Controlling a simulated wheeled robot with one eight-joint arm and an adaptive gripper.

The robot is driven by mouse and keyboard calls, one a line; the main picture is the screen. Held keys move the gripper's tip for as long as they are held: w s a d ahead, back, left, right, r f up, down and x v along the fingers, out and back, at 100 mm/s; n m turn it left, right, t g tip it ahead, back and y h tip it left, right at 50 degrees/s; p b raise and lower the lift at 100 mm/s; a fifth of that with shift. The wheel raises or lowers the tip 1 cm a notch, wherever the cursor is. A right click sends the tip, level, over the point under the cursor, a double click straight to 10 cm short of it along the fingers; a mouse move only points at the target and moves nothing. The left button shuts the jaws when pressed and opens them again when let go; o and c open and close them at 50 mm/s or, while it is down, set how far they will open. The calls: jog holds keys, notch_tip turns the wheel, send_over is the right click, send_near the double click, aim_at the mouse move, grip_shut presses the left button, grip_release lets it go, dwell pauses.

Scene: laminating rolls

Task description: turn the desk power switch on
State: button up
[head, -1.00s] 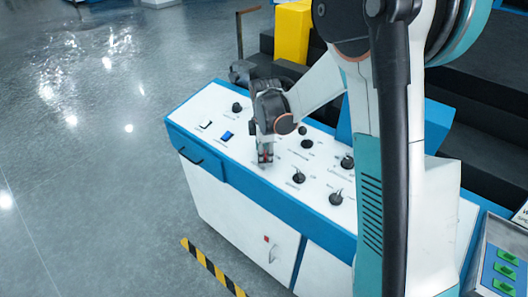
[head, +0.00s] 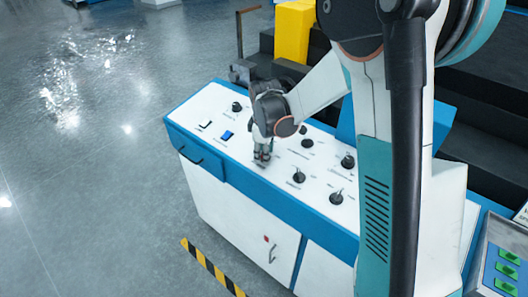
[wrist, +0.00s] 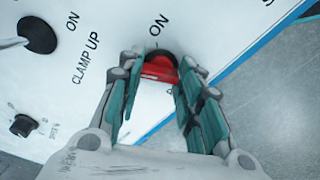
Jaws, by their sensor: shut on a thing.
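A red switch handle (wrist: 160,69) on a round black base shows in the wrist view, on the white panel top of the desk (head: 215,107). An "ON" label is printed just above it, and a label beginning with "P" beside it is partly covered by a finger. My gripper (wrist: 163,78) is shut on the red handle, one finger on each side. In the head view my gripper (head: 262,157) points down at the panel, and its fingers hide the switch.
Black knobs (head: 299,177) stand to the right on the panel, and a blue rocker switch (head: 227,135) lies to the left. The wrist view shows a lever knob (wrist: 38,35) near "CLAMP UP". A box with green buttons (head: 508,256) is at the lower right. Open floor lies left.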

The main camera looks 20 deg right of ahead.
jog(key=m, duration=0.7)
jog(key=shift+a+t+h+b, duration=0.1)
jog(key=shift+t+h+b, duration=0.2)
jog(key=shift+h+b, duration=0.1)
jog(key=m, duration=0.6)
jog(key=shift+h, duration=0.4)
jog(key=shift+m, duration=0.5)
jog(key=o, duration=1.1)
jog(key=shift+c, duration=0.2)
jog(key=v, duration=1.2)
